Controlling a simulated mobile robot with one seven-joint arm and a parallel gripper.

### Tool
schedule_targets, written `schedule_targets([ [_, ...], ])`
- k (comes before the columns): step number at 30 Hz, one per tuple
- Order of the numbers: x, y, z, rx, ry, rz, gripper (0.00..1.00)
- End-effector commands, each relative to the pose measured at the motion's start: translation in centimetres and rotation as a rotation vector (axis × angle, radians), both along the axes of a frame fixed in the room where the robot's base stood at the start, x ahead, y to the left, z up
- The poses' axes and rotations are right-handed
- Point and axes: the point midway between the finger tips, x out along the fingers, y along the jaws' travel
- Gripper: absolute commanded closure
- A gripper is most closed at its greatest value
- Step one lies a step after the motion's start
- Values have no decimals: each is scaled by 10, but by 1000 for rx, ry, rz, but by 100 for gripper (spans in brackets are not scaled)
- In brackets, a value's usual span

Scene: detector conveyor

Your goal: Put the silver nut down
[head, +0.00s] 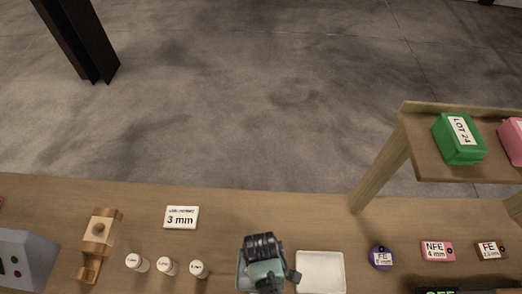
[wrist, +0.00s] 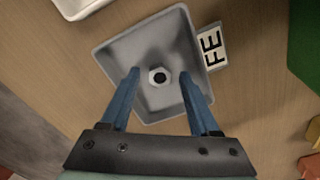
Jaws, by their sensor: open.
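The silver nut (wrist: 158,77) lies in a grey tray (wrist: 121,52) in the wrist view, on the tray's floor near its middle. My gripper (wrist: 160,73) is open, its two blue fingers apart on either side of the nut and reaching over the tray. I cannot tell how high the fingertips are above the tray floor. An "FE" label (wrist: 212,45) stands at the tray's edge. In the head view my gripper (head: 264,274) covers most of the grey tray (head: 241,270), and the nut is hidden there.
A white tray (head: 320,272) stands just right of my gripper. Several small labelled pieces, such as the pink NFE one (head: 437,250), lie further right. Three white bottles (head: 167,267) and a wooden stand (head: 101,238) are at left. A raised shelf (head: 425,158) holds a green box (head: 459,139).

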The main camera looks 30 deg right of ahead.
Motion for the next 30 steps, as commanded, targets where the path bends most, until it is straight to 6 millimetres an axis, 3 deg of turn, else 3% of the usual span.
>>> schedule_targets([
  [5,1,0,18,-1,-4,0,38],
  [19,1,0,106,0,-4,0,38],
  [24,1,0,120,0,-1,0,38],
  [30,0,0,122,0,0,0,38],
])
